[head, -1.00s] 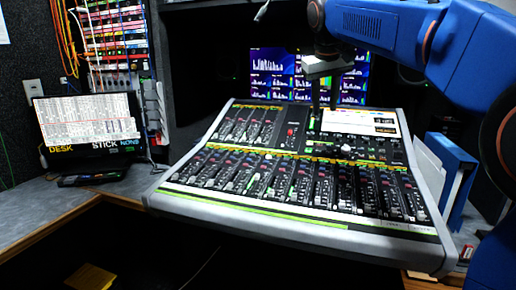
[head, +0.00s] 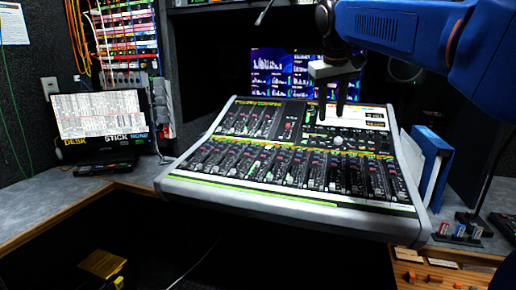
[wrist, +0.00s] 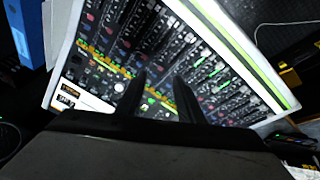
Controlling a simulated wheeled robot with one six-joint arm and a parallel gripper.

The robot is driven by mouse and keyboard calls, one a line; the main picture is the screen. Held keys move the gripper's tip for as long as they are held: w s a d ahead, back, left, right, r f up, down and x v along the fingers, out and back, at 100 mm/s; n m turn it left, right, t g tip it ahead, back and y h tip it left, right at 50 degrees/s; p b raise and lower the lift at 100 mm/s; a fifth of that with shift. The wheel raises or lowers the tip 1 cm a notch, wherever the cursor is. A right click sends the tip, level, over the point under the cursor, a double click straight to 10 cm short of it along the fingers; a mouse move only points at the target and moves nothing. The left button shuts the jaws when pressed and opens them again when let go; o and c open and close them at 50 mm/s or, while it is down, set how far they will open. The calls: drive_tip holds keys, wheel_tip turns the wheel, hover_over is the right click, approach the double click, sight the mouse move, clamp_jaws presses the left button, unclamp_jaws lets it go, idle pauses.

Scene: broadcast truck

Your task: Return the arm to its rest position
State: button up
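My blue arm (head: 410,28) reaches in from the upper right in the head view. My gripper (head: 332,112) hangs fingers down over the rear right part of the mixing console (head: 290,205). Its two dark fingers are apart with nothing between them. In the wrist view my gripper (wrist: 160,88) also shows two separated fingers, with the console (wrist: 215,55) beyond them. The head view does not make clear how high the fingertips are above the controls.
Lit monitors (head: 280,70) stand behind the console. A small screen (head: 98,115) sits on the left desk. Blue and white binders (head: 432,165) stand right of the console, near small batteries (head: 460,230) and a wooden surface (head: 440,275). Cables hang at upper left.

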drive_tip(key=s+d+f, duration=0.2)
drive_tip(key=s+f, duration=0.9)
drive_tip(key=s+d+f+m, duration=0.1)
drive_tip(key=s+d+f, duration=0.2)
drive_tip(key=s+f, duration=0.8)
drive_tip(key=s+d+f+m+y, duration=0.1)
drive_tip(key=s+d+f, duration=0.2)
drive_tip(key=s+f, duration=0.8)
drive_tip(key=shift+s+t, duration=0.3)
drive_tip(key=shift+s, duration=0.85)
